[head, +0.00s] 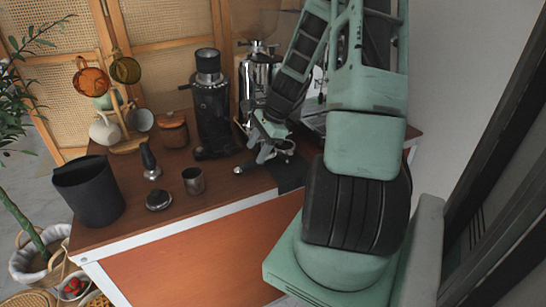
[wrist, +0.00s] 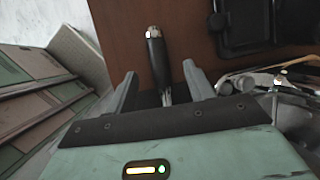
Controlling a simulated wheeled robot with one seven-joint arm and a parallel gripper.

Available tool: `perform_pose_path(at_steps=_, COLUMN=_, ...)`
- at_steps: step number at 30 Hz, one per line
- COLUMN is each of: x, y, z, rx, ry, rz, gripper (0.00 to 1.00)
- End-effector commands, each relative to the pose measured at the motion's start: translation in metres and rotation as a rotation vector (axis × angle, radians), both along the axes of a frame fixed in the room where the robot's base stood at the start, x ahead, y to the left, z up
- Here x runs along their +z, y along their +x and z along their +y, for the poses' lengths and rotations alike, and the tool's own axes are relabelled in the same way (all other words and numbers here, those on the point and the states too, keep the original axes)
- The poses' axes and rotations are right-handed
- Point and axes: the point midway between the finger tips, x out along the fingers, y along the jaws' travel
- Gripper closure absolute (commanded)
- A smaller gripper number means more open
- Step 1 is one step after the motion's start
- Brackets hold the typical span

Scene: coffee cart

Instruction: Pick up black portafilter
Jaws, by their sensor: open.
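The black portafilter shows in the wrist view by its black handle (wrist: 156,58), with a silver metal end cap and a metal neck at the lower end. The rest of it is hidden behind my gripper's body. My gripper (wrist: 159,72) is open, with one grey finger on each side of the handle's lower part and gaps between. I cannot tell the height difference.
A black grinder (head: 212,105) and a chrome machine (head: 258,80) stand behind my gripper. To the left are a tamper-like tool (head: 150,162), a metal cup (head: 194,181), a black bin (head: 88,190) and a mug rack (head: 124,140).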

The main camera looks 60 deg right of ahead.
Motion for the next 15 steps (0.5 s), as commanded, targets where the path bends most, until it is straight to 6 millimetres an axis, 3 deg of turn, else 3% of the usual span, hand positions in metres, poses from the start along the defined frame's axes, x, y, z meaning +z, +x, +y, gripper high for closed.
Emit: perform_pose_path(at_steps=15, x=-0.047, y=0.015, z=0.011, rx=0.0, ry=0.001, rz=-0.001, gripper=0.47)
